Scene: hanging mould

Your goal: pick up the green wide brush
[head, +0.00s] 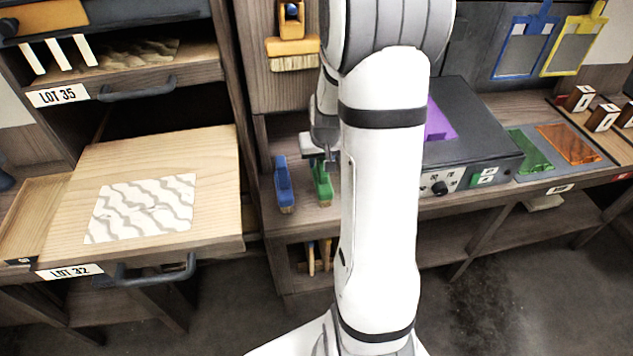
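The green wide brush (322,184) stands on a wooden shelf in the head view, just left of my white arm. A similar blue brush (283,184) stands to its left, a small gap away. My gripper (322,156) is at the top of the green brush, partly hidden behind my own arm. Its fingers are small and partly covered, so I cannot tell whether they touch the brush or are closed on it. The bottom of the green brush appears to be at the shelf surface.
An open drawer labelled LOT 32 (220,215) with a wavy white mould juts out at the left. A dark control box (480,130) with a purple piece stands right of my arm. Wooden-handled tools (311,258) sit in the lower cubby.

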